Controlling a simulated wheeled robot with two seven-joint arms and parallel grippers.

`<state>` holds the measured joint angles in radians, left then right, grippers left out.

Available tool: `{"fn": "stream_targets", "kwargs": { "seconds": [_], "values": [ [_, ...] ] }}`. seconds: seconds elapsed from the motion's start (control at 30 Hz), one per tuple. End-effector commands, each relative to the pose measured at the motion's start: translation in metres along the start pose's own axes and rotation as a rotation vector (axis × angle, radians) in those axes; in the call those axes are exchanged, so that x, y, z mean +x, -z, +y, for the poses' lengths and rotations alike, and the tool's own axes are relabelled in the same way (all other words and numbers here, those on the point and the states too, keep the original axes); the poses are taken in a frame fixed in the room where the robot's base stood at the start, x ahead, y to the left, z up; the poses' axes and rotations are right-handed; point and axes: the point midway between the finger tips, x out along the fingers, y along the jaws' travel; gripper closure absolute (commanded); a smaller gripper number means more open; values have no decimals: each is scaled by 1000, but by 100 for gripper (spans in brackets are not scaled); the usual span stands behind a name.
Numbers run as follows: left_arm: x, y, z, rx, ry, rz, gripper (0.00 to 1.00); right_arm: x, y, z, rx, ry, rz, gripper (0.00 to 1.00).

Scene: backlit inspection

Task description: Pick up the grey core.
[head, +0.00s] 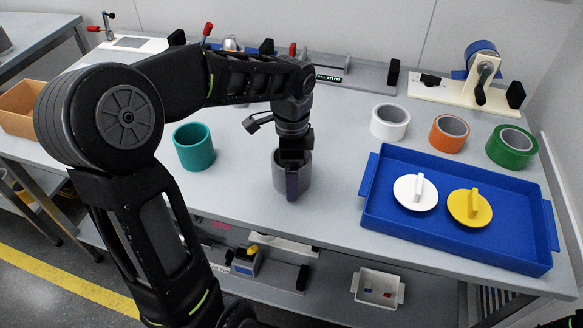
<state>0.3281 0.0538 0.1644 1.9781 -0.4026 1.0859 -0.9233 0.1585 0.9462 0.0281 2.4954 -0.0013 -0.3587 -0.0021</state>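The grey core (304,176) is a short upright hollow cylinder near the middle of the head view, at or just above the table top. My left gripper (292,184) points straight down over it. One dark finger shows in front of the core's near side and overlaps its wall. The other finger is hidden by the gripper and the core, so I cannot tell whether the fingers press on the core. The core's far side is also hidden. My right gripper is not in view.
A teal ring (194,147) stands left of the core. White (389,122), orange (449,133) and green (512,146) rolls stand at the back right. A blue tray (440,238) holds white (416,193) and yellow (470,207) lids. The table (335,205) is bare between core and tray.

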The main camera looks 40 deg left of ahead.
Motion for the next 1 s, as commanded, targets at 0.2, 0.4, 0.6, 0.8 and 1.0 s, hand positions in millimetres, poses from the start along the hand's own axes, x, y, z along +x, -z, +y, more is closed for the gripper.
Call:
{"fn": "stream_targets", "kwargs": {
  "seconds": [0.2, 0.4, 0.6, 0.8, 1.0],
  "values": [
    [0, 0, 0, 0, 0, 0, 27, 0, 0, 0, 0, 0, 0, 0],
    [0, 0, 0, 0, 0, 0, 43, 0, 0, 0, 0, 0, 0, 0],
    [0, 0, 0, 0, 0, 0, 60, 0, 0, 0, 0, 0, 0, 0],
    [0, 0, 0, 0, 1, 0, 66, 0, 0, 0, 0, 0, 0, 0],
    [-5, 0, -1, 0, 2, 1, 66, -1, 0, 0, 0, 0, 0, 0]
  ]
}}
